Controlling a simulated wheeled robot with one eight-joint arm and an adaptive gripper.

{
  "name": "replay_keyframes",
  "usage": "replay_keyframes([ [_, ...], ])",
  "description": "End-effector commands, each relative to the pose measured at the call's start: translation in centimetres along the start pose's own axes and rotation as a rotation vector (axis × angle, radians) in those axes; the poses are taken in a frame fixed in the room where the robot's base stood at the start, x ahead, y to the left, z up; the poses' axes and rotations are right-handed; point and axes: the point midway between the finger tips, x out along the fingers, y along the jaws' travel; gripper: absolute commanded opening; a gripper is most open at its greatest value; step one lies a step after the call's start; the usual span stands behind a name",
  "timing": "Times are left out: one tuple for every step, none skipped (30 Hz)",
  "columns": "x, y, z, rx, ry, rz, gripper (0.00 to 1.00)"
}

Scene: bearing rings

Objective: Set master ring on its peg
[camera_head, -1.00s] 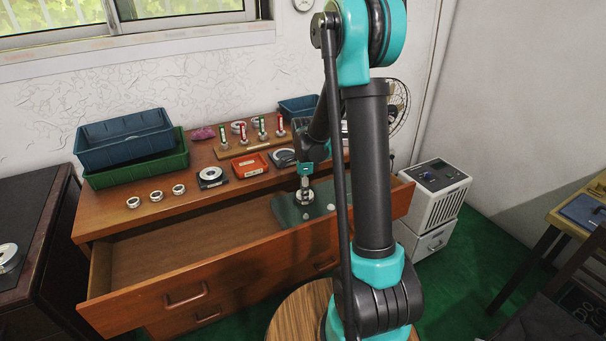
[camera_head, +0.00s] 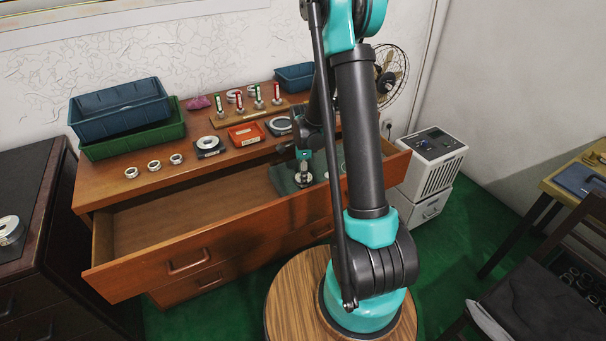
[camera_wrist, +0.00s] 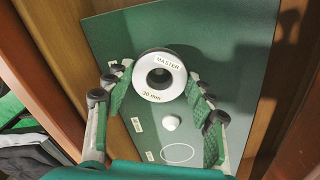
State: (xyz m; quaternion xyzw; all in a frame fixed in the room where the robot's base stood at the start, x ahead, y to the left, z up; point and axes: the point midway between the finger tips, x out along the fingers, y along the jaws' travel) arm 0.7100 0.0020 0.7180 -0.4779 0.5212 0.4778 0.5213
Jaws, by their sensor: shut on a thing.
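The master ring (camera_wrist: 158,76) is a pale steel ring with a dark bore, labelled "MASTER" and "30 mm" in the wrist view. My gripper (camera_wrist: 158,96) is shut on it, with green-padded fingers on its left and right sides. The ring is over a green board (camera_wrist: 225,50) lying in the open drawer. A white rounded peg (camera_wrist: 171,123) stands on the board below the ring in the picture, beside a white outlined oval (camera_wrist: 177,153). I cannot tell the ring's height above the board. In the head view my gripper (camera_head: 303,178) is small over the board (camera_head: 283,181).
The open drawer (camera_head: 180,262) has bare room on its left. The cabinet top (camera_head: 115,192) bears several loose rings, a red tray (camera_head: 243,135), a rack of coloured pegs (camera_head: 247,114), and green (camera_head: 135,140) and blue bins (camera_head: 118,108). A fan (camera_head: 390,75) stands at the back right.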

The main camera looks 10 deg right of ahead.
Motion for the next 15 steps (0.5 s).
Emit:
replay_keyframes([
  [-0.01, 0.0, 0.0, 0.0, 0.0, 0.0, 0.02],
  [-0.02, 0.0, 0.0, 0.0, 0.0, 0.0, 0.02],
  [-0.02, 0.0, 0.0, 0.0, 0.0, 0.0, 0.02],
  [-0.02, 0.0, 0.0, 0.0, 0.0, 0.0, 0.02],
  [-0.02, 0.0, 0.0, 0.0, 0.0, 0.0, 0.02],
  [-0.02, 0.0, 0.0, 0.0, 0.0, 0.0, 0.02],
  [-0.02, 0.0, 0.0, 0.0, 0.0, 0.0, 0.02],
  [-0.02, 0.0, 0.0, 0.0, 0.0, 0.0, 0.02],
  [-0.01, 0.0, 0.0, 0.0, 0.0, 0.0, 0.02],
  [0.01, -0.01, 0.0, 0.0, 0.0, 0.0, 0.02],
  [0.04, -0.01, 0.0, 0.0, 0.0, 0.0, 0.02],
  [0.09, -0.02, 0.0, 0.0, 0.0, 0.0, 0.02],
  [0.14, -0.02, 0.0, 0.0, 0.0, 0.0, 0.02],
  [0.2, -0.03, 0.0, 0.0, 0.0, 0.0, 0.02],
  [0.29, -0.04, 0.01, 0.0, 0.0, 0.0, 0.02],
])
